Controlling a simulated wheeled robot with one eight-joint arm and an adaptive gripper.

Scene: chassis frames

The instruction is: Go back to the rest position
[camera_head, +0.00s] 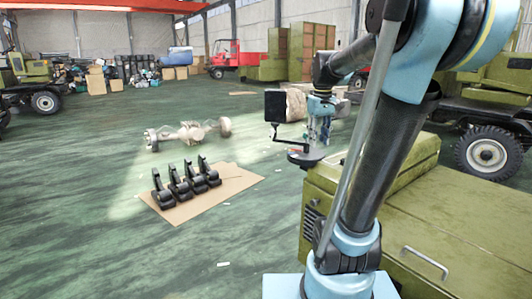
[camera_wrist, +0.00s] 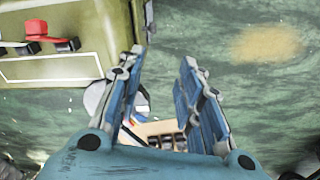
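My gripper (camera_head: 320,112) hangs at the end of my raised arm, right of centre in the head view, above and behind the green metal body at lower right. The wrist view shows its two blue-padded fingers (camera_wrist: 160,62) standing well apart with nothing held between them. In the head view, a dark square panel (camera_head: 275,105) with a bent rod, and a dark round disc (camera_head: 306,157) below, show close to the gripper. I cannot tell whether they touch it.
A green metal body (camera_head: 445,220) with a handle fills the lower right, near my arm. Several black parts (camera_head: 185,182) stand on a cardboard sheet (camera_head: 235,178). An axle with wheels (camera_head: 190,133) lies behind. A red truck (camera_head: 235,58) is farther back. The floor at left is clear.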

